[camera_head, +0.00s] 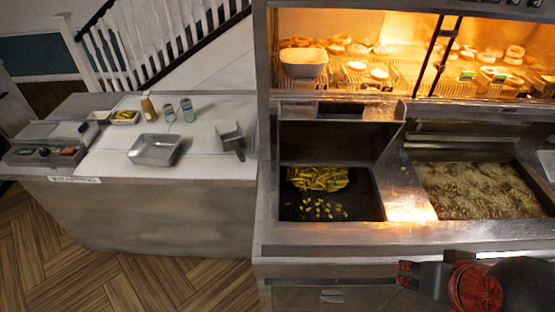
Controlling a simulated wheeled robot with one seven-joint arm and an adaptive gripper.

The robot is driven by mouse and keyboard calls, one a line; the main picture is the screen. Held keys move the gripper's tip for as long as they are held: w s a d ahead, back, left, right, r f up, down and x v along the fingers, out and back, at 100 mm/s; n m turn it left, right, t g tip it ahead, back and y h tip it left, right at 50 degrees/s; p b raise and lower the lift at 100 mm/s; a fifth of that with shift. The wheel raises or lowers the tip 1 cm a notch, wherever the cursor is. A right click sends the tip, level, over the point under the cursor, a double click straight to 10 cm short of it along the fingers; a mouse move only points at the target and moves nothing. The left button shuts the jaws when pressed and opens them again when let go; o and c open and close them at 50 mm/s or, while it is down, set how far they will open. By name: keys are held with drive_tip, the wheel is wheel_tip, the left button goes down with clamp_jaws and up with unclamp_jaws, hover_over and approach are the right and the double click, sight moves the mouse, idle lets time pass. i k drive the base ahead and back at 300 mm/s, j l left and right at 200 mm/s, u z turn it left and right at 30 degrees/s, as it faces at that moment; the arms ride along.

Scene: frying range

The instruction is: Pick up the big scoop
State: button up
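A grey metal piece that looks like a scoop (231,138) stands at the right end of the white-topped counter, close to the fryer's side. It has a boxy upper part and a short part reaching down to the right. I cannot tell for certain that it is the big scoop. My gripper (406,274) is at the lower right, in front of the fryer, pointing left. It is well apart from the scoop and nothing shows in it. Its fingers are small and dark here, so their opening is unclear.
The counter (205,168) also holds a metal tray (155,149), a sauce bottle (147,104), two shakers and a small food tray (124,117). The fryer has a chip bay (292,207) and a bubbling oil vat (480,190). Wooden floor (130,280) is free before the counter.

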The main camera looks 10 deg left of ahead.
sight(235, 140)
drive_tip(key=k+j, duration=0.1)
drive_tip(key=j, duration=0.8)
drive_tip(key=j+u, duration=0.1)
drive_tip(key=j, duration=0.8)
drive_tip(key=i+j, duration=0.35)
drive_tip(key=j, duration=0.2)
drive_tip(key=i+j+u, duration=0.1)
drive_tip(key=i+j, duration=0.2)
drive_tip(key=j, duration=0.25)
drive_tip(key=i+j+u, duration=0.1)
drive_tip(key=i+j, duration=0.3)
drive_tip(key=j, duration=0.15)
drive_tip(key=i, duration=0.5)
